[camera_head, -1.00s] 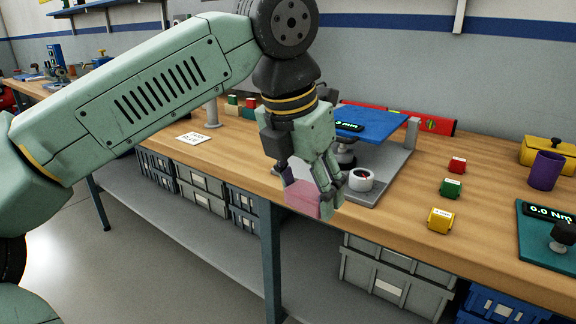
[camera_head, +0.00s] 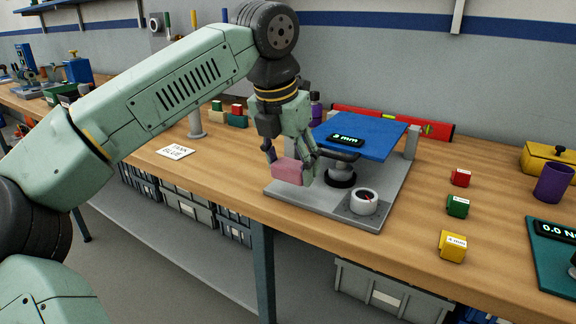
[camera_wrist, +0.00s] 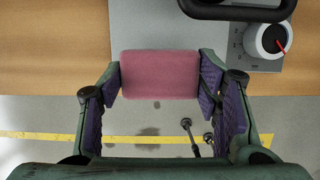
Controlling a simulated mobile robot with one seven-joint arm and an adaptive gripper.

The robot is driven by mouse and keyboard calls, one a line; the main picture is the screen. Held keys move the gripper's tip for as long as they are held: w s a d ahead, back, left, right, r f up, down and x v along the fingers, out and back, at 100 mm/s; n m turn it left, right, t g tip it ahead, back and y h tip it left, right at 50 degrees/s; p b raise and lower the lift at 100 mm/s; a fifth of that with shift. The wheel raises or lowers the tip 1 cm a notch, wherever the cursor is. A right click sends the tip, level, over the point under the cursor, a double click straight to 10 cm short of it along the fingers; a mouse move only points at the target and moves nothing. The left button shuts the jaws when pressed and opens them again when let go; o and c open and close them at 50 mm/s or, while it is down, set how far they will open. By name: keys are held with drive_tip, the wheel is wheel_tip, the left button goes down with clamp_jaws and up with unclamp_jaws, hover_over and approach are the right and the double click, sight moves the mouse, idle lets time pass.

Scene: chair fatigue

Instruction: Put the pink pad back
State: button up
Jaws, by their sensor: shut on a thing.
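The pink pad (camera_head: 287,172) is a small block held between the fingers of my gripper (camera_head: 291,165). In the wrist view the pad (camera_wrist: 159,75) spans the space between the two purple-lined fingertips (camera_wrist: 160,82). In the head view the pad appears in front of the left part of a grey base plate (camera_head: 380,213); its height above the plate is hard to tell. A fixture on this plate carries a tilted blue plate (camera_head: 378,133) with a small display reading in mm. A white dial (camera_head: 364,201) sits at the plate's front corner.
A lettered white card (camera_head: 175,151) lies on the wooden bench (camera_head: 415,250) at left. A red level (camera_head: 435,129) lies behind.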

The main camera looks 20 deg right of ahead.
sight(288, 174)
drive_tip(key=w, duration=0.3)
drive_tip(key=shift+d+f+p, duration=0.1)
drive_tip(key=shift+d+p, duration=0.2)
drive_tip(key=shift+d, duration=0.1)
drive_tip(key=shift+w+f, duration=0.15)
drive_tip(key=shift+f, duration=1.7)
drive_tip(key=shift+f, duration=0.15)
drive_tip(key=o, duration=1.1)
drive_tip(key=shift+o, duration=0.2)
drive_tip(key=v, duration=1.2)
